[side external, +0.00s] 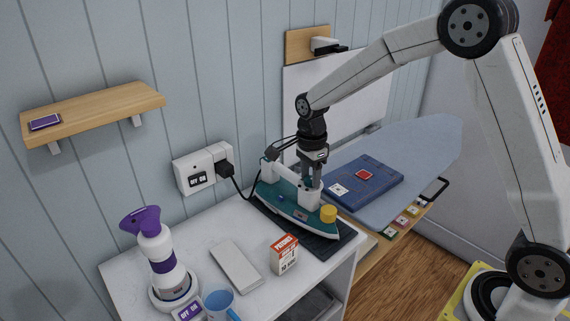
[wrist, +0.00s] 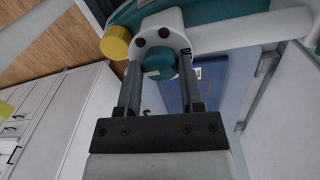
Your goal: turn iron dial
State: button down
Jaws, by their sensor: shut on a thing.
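The iron (side external: 277,198) has a teal body and a white handle, with a yellow cap at its front end. It lies on a dark mat (side external: 332,246) on the white cabinet top. My gripper (side external: 311,184) points down at the front of the handle. In the wrist view, my gripper (wrist: 160,70) has one finger on each side of a round teal dial (wrist: 160,61) at the white handle end, and is shut on it. The side external view hides the dial behind the fingers and handle. How far the dial is turned cannot be told.
A black cord runs from the iron to the wall socket (side external: 202,170). An ironing board (side external: 432,150) with folded blue cloth (side external: 365,185) stands close on the right. A red and white box (side external: 284,256), a grey slab (side external: 236,265) and a purple-white steamer (side external: 160,255) stand in front and left.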

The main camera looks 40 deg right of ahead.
aim_at(310, 177)
dwell(0.3)
jog(key=shift+c, duration=1.1)
grip_release()
jog(key=shift+r, duration=0.1)
jog(key=shift+w+r, duration=0.15)
jog(key=shift+r, duration=3.7)
jog(key=shift+s+f+n, duration=0.45)
jog(key=shift+s+n, duration=0.25)
jog(key=shift+n, duration=0.2)
jog(key=s+f+n+t, duration=0.1)
jog(key=s+f+n, duration=0.3)
jog(key=s+n, duration=0.4)
jog(key=s+a+f+n+t, duration=0.1)
jog(key=s+f+n+t, duration=0.1)
jog(key=s+n, duration=0.6)
jog(key=shift+s+a+f+n, duration=0.35)
jog(key=shift+f+n, duration=0.55)
jog(key=shift+n, duration=0.2)
